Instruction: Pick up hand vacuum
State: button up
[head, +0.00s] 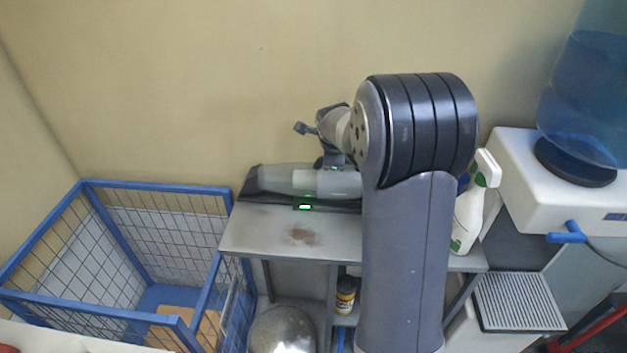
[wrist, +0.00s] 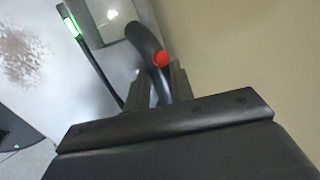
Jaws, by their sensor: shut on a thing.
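The hand vacuum (head: 325,184) has a pale grey body and a dark nose pointing left. It is at the back of the grey metal table in the head view, with a lit green patch (head: 304,207) at its lower front edge. In the wrist view its black curved handle (wrist: 143,38) with a red button runs between the fingers of my gripper (wrist: 158,88), which is shut on it. In the head view my gripper is above the vacuum, partly hidden by my arm. I cannot tell whether the vacuum touches the tabletop.
The grey table (head: 262,238) has a brown stain. A spray bottle (head: 470,215) stands at its right end, beside a white water dispenser (head: 515,170). A blue wire cage (head: 150,187) stands left. A metal dome (head: 282,332) and a bottle (head: 345,295) are below. The wall is close behind.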

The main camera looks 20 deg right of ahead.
grip_shut()
jog(key=shift+r, duration=0.15)
